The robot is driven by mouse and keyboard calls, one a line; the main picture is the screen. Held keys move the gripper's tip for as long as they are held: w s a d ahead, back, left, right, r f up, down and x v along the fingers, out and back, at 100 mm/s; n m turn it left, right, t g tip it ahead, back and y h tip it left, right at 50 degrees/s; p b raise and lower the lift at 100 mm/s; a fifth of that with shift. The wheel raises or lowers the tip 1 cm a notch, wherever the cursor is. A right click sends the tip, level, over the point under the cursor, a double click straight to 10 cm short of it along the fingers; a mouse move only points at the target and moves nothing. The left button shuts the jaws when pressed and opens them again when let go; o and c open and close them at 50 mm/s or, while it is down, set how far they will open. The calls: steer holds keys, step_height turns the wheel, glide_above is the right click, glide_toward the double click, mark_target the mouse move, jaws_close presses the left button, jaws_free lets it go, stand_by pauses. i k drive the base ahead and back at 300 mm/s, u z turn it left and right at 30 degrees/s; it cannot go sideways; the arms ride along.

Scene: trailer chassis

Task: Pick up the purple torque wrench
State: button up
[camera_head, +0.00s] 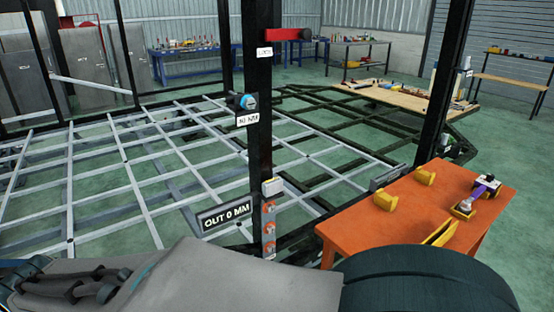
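The purple torque wrench (478,193) is small in the head view, near the right end of the orange table (355,222). It runs at a slant across the table. A light-coloured head or end shows at its far end. Grey and dark parts of my own body or arm fill the bottom of the view. My gripper is not in view.
Yellow blocks (385,200) (425,176) and a yellow piece (440,234) sit on the orange table. A dark post (259,110) and another (446,85) stand around it. A metal frame (120,165) spreads left. Green floor (515,150) is clear at right.

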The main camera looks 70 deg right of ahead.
mark_target(464, 207)
steer(key=z, duration=3.95)
steer(key=k, duration=0.6)
steer(key=z, duration=0.55)
steer(key=i, duration=0.8)
steer(key=z, duration=0.6)
steer(key=i, duration=1.75)
steer(key=u, duration=0.9)
steer(key=i, duration=1)
steer(key=u, duration=0.95)
